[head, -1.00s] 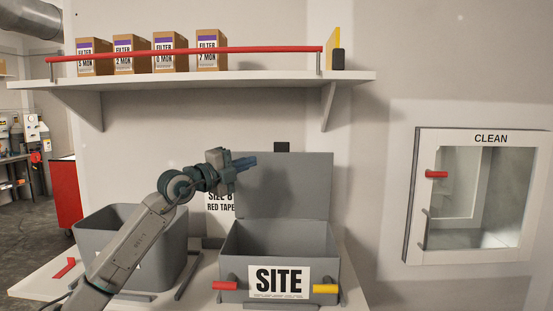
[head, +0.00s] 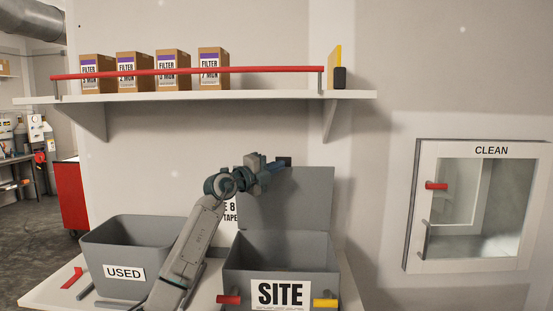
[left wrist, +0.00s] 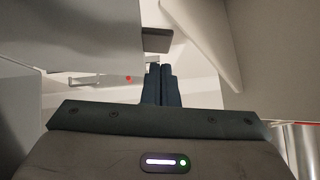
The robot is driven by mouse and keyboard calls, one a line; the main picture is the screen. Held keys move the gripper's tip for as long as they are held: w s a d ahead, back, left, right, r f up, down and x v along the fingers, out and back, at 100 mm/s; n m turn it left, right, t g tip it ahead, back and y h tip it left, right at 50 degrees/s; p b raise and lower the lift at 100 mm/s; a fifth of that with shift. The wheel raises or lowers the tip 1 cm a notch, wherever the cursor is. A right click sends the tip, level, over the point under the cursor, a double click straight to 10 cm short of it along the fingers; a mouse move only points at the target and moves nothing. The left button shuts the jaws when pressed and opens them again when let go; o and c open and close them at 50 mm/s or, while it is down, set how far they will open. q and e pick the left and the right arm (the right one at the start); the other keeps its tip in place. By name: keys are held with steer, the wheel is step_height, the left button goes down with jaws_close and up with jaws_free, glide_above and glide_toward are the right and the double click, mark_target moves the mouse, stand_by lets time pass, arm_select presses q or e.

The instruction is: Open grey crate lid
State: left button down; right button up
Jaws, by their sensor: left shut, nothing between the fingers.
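The grey crate (head: 320,262) labelled SITE stands on the bench in the head view, with a red handle (head: 229,299) and a yellow handle (head: 325,302) on its front. Its grey lid (head: 300,200) stands upright at the back, so the crate is open on top. In the left wrist view the shut fingers (left wrist: 160,84) show. My right gripper is not in view.
A grey bin (head: 150,240) labelled USED stands left of the crate, partly behind my left arm. Above is a shelf (head: 210,97) with several filter boxes behind a red bar (head: 190,73). A CLEAN cabinet (head: 475,205) is on the right wall. A red strip (head: 72,278) lies at the bench's left.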

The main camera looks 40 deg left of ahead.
mark_target(279, 158)
arm_select(q)
steer(key=shift+w+a+r, duration=0.15)
steer(key=shift+w+a, duration=0.4)
steer(key=shift+w, duration=0.2)
steer(key=shift+r+p, duration=0.1)
steer(key=shift+p, duration=0.3)
steer(key=w+p, duration=0.1)
steer(key=p, duration=0.1)
steer(key=a+r+p, duration=0.1)
steer(key=shift+w+r+n+g+p, duration=0.1)
steer(key=shift+w+n+g+p, duration=0.2)
steer(key=shift+w+p, duration=0.05)
steer(key=shift+w+a+p, duration=0.4)
steer(key=shift+w+p, duration=0.1)
steer(key=shift+w, duration=0.15)
steer(key=shift+w+a+p, duration=0.4)
steer(key=shift+w+p, duration=0.05)
steer(key=shift+w, duration=0.15)
steer(key=shift+w+a+f, duration=0.15)
steer(key=shift+w+f, duration=0.05)
steer(key=shift+w, duration=0.1)
